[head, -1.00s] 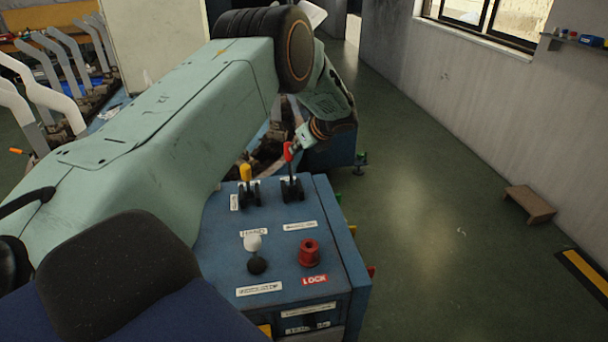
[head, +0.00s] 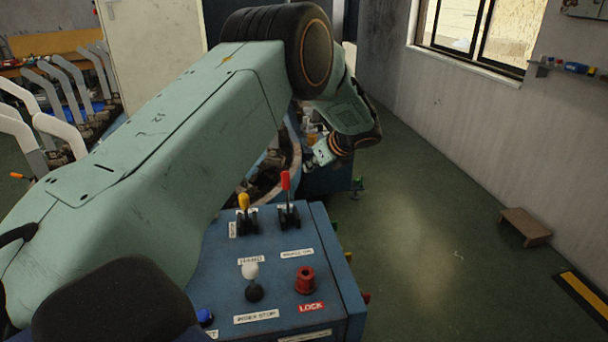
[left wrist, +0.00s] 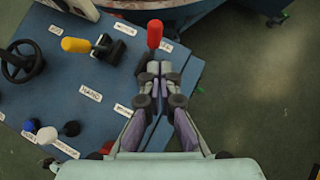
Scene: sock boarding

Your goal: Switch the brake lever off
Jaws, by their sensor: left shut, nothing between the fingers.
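A blue control box (head: 325,275) carries several controls. The red-handled lever (head: 285,181) stands upright at its far edge, beside the yellow-handled lever (head: 243,201). I cannot read a label that clearly names the brake lever. My left gripper (head: 313,163) is small and partly blurred in the head view, just right of and beyond the red handle. In the left wrist view, the gripper (left wrist: 158,68) is shut and empty, with its fingertips just short of the red handle (left wrist: 155,34); contact cannot be told. The yellow handle (left wrist: 76,45) lies to the left. My right gripper is out of view.
A white-knobbed lever (head: 249,270) and a red knob (head: 305,281) marked LOCK stand on the near part of the box. A black handwheel (left wrist: 21,61) shows at left in the wrist view. Open floor (head: 420,240) lies to the right, with a small wooden step (head: 526,227).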

